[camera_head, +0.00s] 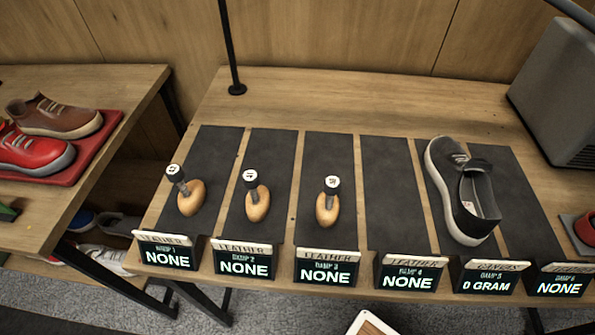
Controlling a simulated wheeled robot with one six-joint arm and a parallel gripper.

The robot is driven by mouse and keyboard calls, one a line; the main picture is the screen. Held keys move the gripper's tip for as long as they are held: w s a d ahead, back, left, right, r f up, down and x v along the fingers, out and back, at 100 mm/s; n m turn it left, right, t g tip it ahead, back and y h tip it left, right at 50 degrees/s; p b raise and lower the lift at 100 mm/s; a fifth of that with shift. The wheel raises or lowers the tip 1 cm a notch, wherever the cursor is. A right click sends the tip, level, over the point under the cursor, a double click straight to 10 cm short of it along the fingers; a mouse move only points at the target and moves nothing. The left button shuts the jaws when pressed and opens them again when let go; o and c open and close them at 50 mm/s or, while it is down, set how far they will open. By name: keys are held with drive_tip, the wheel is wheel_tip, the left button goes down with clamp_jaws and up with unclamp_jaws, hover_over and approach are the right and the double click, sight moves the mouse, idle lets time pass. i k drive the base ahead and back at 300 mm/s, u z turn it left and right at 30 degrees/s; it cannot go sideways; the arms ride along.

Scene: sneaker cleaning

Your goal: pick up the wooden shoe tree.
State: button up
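Three similar objects with an oval wooden body and a dark post topped by a white-marked cap stand on dark mats on the wooden table (330,95). They look like wooden shoe trees: a left one (191,198), a middle one (257,204) and a right one (327,208). Each is on its own mat, apart from the others. The cap marks are too small to read surely. My gripper is not in view.
A dark grey sneaker (466,205) lies on the fifth mat; the fourth mat (391,195) is empty. Display signs (326,273) line the front edge. A black pole (230,50) stands behind, a grey box (560,90) at right. A left table holds a red shoe (35,152).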

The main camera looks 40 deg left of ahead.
sight(258, 198)
drive_tip(key=u, duration=1.85)
